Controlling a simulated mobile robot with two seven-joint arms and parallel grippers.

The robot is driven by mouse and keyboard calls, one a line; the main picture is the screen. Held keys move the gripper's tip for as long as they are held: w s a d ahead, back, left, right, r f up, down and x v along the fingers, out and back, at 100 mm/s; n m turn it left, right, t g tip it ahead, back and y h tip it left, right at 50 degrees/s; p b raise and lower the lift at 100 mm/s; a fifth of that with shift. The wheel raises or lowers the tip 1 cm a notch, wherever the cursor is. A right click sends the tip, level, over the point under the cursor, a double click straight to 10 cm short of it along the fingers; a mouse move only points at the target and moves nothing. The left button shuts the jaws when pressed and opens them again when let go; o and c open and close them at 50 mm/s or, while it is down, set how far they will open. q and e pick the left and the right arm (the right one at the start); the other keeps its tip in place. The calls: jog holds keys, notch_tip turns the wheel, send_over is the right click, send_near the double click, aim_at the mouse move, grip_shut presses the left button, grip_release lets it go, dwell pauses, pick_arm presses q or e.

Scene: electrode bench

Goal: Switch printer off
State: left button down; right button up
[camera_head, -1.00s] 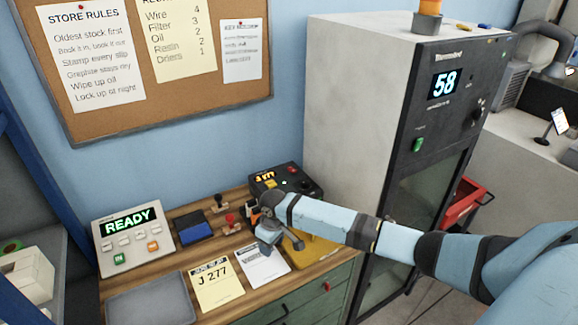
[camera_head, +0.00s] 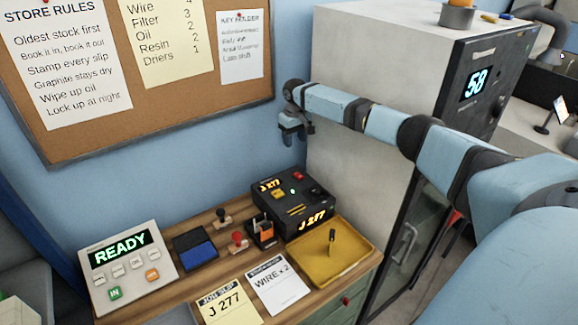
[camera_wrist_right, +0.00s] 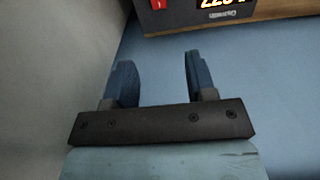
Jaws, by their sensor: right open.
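The printer (camera_head: 291,201) is a black box at the back right of the wooden bench. Its small top display and its front panel both show J 277 lit in yellow, and a green spot glows on top. A red switch (camera_head: 298,177) sits at its back corner; it also shows at the top of the right wrist view (camera_wrist_right: 158,4). My right gripper (camera_head: 294,137) is in the air above and behind the printer, near the blue wall, apart from it. Its two blue fingers (camera_wrist_right: 155,75) are spread with nothing between them. My left gripper is out of view.
A yellow tray (camera_head: 350,262) holding a dark upright-handled item is in front of the printer. Stamps, a blue pad (camera_head: 196,250), slips and a READY console (camera_head: 125,262) lie to the left. A tall grey cabinet (camera_head: 345,110) stands close on the right.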

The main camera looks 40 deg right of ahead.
aim_at(295, 173)
jog(key=f+b, duration=0.3)
jog(key=f, duration=0.1)
jog(key=f+b, duration=0.3)
jog(key=f, duration=0.1)
jog(key=f+b, duration=0.3)
jog(key=f, duration=0.1)
jog(key=shift+s+b, duration=0.3)
jog(key=shift+b, duration=0.1)
jog(key=shift+f+b, duration=0.4)
jog(key=shift+f, duration=0.05)
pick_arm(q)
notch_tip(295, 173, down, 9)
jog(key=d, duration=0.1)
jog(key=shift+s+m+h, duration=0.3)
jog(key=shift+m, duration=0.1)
